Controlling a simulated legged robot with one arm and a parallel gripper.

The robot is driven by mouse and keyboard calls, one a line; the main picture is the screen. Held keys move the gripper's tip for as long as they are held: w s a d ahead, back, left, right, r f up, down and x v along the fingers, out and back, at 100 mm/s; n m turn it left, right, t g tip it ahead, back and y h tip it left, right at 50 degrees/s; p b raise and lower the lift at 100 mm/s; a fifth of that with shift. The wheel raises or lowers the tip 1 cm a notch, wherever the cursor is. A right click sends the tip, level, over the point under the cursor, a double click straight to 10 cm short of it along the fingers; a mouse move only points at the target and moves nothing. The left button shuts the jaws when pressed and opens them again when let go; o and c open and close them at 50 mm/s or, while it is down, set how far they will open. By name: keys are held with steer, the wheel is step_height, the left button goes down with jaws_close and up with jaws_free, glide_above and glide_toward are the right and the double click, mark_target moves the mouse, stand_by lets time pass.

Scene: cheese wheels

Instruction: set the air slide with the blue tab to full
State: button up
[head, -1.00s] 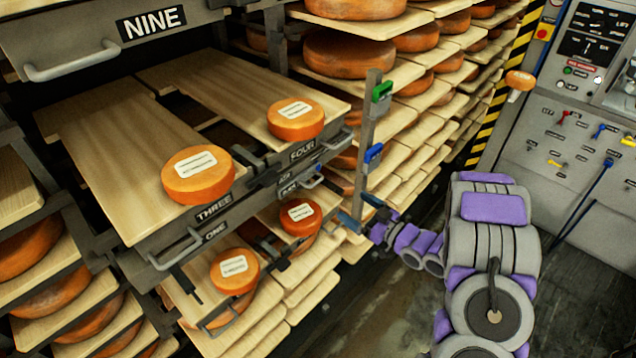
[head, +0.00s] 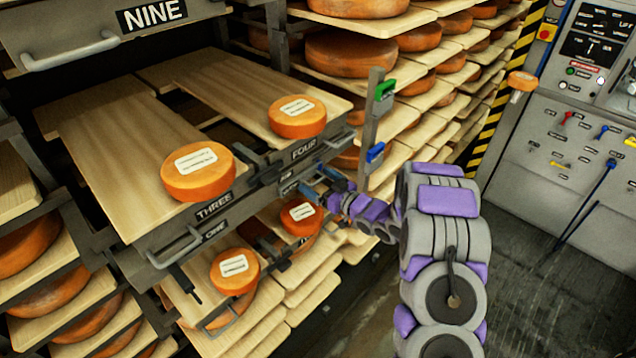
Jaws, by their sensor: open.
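A blue tab (head: 375,152) sits on a grey upright post (head: 370,125) at the rack's front, below a green tab (head: 384,90). No air-slide lettering or full mark on the post can be read. My gripper (head: 320,182) is open, with dark bluish fingers. In the picture it is left of and below the blue tab, close to the small dark label plates under FOUR. I cannot tell whether it touches them. No object shows between its fingers. My purple and grey arm reaches in from the right.
Orange cheese wheels (head: 198,171) lie on boards marked THREE and FOUR (head: 304,149), with more wheels below and behind. A drawer handle (head: 175,248) sticks out at the left. A control panel (head: 585,110) with coloured levers stands at the right.

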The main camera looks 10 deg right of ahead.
steer(key=shift+w+a, duration=0.15)
steer(key=c, duration=1.4)
steer(key=shift+o, duration=0.2)
steer(key=w+d+p, duration=0.1)
steer(key=w+d, duration=0.1)
steer(key=d, duration=0.1)
steer(key=w+d+p, duration=0.2)
steer(key=w+d, duration=0.1)
steer(key=d, duration=0.1)
steer(key=w+d+p, duration=0.2)
steer(key=d, duration=0.1)
steer(key=shift+w+d, duration=0.3)
steer(key=shift+d, duration=0.1)
steer(key=shift+w+d+p, duration=0.55)
steer(key=shift+d, duration=0.05)
steer(key=shift+w+d+r, duration=0.15)
steer(key=shift+d, duration=0.1)
